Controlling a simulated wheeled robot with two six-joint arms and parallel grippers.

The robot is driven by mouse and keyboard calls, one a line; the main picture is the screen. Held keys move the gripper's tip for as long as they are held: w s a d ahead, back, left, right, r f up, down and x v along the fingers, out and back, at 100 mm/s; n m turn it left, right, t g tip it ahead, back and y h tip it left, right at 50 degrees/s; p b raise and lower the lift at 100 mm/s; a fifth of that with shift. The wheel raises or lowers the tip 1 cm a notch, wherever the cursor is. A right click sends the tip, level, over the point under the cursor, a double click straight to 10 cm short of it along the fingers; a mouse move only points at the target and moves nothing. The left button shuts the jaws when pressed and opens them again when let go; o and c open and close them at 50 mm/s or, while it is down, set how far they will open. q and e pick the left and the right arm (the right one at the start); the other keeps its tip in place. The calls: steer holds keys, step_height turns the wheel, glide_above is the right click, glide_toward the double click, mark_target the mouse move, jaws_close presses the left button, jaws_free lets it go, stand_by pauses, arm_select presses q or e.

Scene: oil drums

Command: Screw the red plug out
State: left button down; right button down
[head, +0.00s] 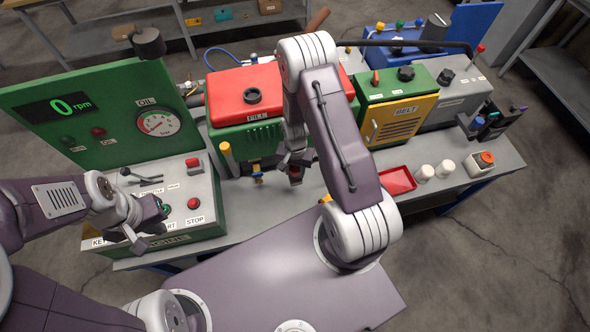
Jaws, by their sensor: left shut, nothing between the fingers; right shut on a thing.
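My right gripper (296,163) points down in front of the red-topped green engine (238,115). It is shut on a small red thing (295,172), which looks like the red plug. The fingers cover most of it, so I cannot tell whether it still sits in a hole. My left gripper (140,228) is shut and empty, over the lower front of the green control console (190,225).
A gauge panel (95,115) reading 0 rpm stands behind the console. A red tray (396,181), white cups (424,173) and a yellow belt box (400,120) lie right.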

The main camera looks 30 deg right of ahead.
steer(key=n, duration=0.5)
steer(key=shift+n, duration=0.7)
steer(key=n, duration=0.2)
steer(key=shift+d+n, duration=0.1)
steer(key=shift+n, duration=0.2)
steer(key=n, duration=0.3)
steer(key=shift+n, duration=0.3)
